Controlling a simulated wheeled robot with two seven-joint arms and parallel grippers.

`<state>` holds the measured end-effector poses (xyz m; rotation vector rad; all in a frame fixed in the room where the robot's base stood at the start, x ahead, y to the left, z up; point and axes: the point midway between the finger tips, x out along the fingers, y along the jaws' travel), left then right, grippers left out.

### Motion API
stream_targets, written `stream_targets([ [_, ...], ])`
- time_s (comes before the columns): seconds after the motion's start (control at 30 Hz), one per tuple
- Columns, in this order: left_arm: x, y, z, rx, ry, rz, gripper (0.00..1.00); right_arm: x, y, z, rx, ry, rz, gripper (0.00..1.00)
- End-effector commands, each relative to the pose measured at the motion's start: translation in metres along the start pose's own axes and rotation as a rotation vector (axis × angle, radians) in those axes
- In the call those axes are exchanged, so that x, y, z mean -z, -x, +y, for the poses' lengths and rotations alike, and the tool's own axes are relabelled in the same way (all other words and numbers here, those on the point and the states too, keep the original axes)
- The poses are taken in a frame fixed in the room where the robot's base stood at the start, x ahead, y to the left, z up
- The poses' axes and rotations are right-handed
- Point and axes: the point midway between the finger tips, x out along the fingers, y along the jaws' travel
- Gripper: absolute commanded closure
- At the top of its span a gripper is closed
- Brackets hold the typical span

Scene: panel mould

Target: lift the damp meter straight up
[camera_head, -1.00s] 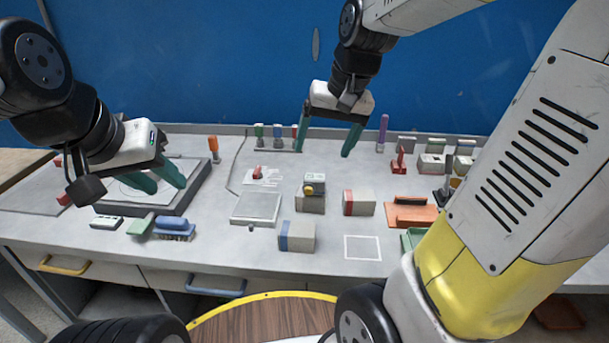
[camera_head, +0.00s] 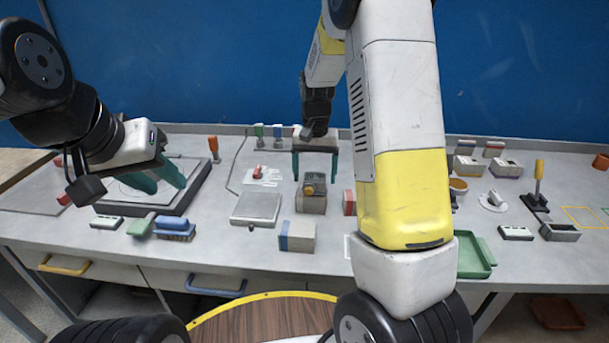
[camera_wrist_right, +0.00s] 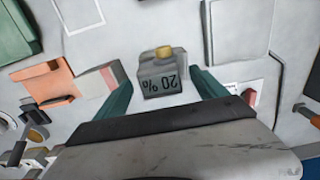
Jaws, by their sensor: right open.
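The damp meter (camera_head: 316,189) is a small grey box with a yellow knob. My left gripper (camera_head: 164,182) is open and empty over a dark-edged square board (camera_head: 195,190) at the left.
A grey plate (camera_head: 256,207) lies left of the block. A blue-banded block (camera_head: 297,237) stands in front, and a red-banded block (camera_head: 349,203) stands close on the right, partly hidden by my right arm.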

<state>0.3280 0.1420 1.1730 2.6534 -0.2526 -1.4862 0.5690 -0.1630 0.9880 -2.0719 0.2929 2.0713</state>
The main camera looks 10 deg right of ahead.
Motion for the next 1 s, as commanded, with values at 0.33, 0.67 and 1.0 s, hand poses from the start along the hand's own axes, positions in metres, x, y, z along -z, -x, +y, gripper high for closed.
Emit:
stream_targets([
  [0.33,0.000,0.000,0.000,0.000,0.000,0.000,0.64,0.001,-0.035,0.000,0.000,0.000,-0.001,0.18],
  [0.67,0.000,0.000,0.000,0.000,0.000,0.000,0.64,0.002,-0.035,0.000,0.001,0.001,0.000,0.50],
  [1.0,0.000,0.000,0.000,0.000,0.000,0.000,0.64,0.002,-0.034,0.000,0.001,0.001,0.001,1.00],
])
